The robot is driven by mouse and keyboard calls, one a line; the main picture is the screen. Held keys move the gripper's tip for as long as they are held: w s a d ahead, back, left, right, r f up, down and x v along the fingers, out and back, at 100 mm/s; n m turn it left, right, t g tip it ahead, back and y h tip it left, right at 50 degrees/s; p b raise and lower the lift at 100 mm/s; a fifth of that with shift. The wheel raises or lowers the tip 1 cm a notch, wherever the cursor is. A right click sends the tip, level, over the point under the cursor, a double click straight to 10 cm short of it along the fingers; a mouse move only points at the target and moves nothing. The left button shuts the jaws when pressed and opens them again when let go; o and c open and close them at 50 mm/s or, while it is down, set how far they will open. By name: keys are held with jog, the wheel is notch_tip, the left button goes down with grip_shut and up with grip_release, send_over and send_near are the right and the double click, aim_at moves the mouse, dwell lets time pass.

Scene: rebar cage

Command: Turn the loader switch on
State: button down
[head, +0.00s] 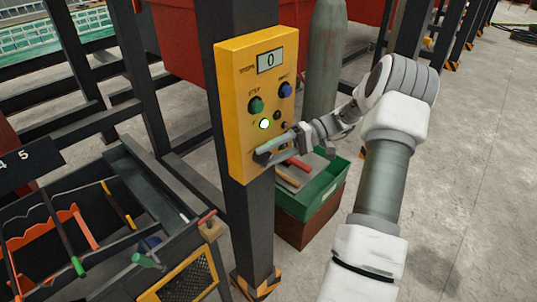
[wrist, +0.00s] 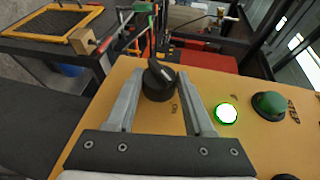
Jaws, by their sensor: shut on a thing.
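The yellow control panel (head: 236,75) is fixed to a dark post. The loader switch, a black rotary knob (wrist: 158,88), sits low on the panel in the wrist view, with a pale mark on its top. My gripper (wrist: 160,76) has one finger on each side of the knob and is shut on it. In the head view my gripper (head: 268,154) reaches the panel's lower part from the right and hides the knob. A round light (head: 264,124) above it glows green; it also shows in the wrist view (wrist: 227,113).
The panel also carries a green button (head: 256,105), a blue button (head: 285,90) and a display (head: 269,61) reading 0. A green crate (head: 318,205) stands below right. A dark tool rack (head: 120,240) is at lower left. Concrete floor at right is clear.

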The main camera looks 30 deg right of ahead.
jog(key=shift+c, duration=1.4)
grip_release()
jog(key=d+r+p, duration=0.2)
jog(key=d+r, duration=0.1)
jog(key=d, duration=1.4)
jog(key=shift+s+r+p, duration=0.15)
jog(key=shift+s+p, duration=0.15)
jog(key=shift+s, duration=0.05)
